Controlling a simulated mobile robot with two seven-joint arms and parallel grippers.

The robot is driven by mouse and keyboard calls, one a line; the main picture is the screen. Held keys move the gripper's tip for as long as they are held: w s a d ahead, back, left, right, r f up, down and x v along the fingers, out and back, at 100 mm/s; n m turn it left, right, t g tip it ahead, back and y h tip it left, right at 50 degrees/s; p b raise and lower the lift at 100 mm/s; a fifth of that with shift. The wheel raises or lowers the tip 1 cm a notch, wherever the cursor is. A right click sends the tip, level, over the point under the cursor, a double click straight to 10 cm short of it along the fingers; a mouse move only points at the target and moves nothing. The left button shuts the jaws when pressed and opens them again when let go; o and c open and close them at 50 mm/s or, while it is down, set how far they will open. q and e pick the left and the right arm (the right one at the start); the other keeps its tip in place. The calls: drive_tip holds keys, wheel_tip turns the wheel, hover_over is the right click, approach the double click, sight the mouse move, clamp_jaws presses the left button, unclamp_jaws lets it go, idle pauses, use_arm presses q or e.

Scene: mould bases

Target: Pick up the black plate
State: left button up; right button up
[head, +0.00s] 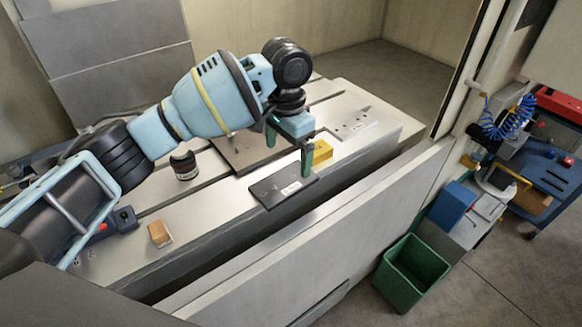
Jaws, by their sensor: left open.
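The black plate (277,192) lies flat on the metal machine table, near its front edge, with a small white label on it. My left gripper (289,155) is above and just behind the plate, its fingers pointing down and spread apart. It is open with nothing between the fingers. One finger overlaps the plate's back right corner in the picture; I cannot tell whether it touches. My right gripper is not in view.
A yellow block (321,153) sits right behind the plate. A dark round can (184,166) and an orange-brown block (160,234) stand to the left. A machine wall (330,235) runs along the table's front.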

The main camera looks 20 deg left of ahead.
sight(284, 182)
use_arm(q)
drive_tip(key=shift+w, duration=0.2)
drive_tip(key=shift+s+f, duration=0.1)
drive_tip(key=shift+s, duration=0.1)
drive_tip(key=shift+s+f, duration=0.15)
drive_tip(key=shift+f, duration=0.95)
drive_tip(key=shift+a+f, duration=0.1)
drive_tip(key=shift+f, duration=0.1)
drive_tip(key=f, duration=0.5)
drive_tip(key=shift+a, duration=0.3)
drive_tip(key=shift+r, duration=0.1)
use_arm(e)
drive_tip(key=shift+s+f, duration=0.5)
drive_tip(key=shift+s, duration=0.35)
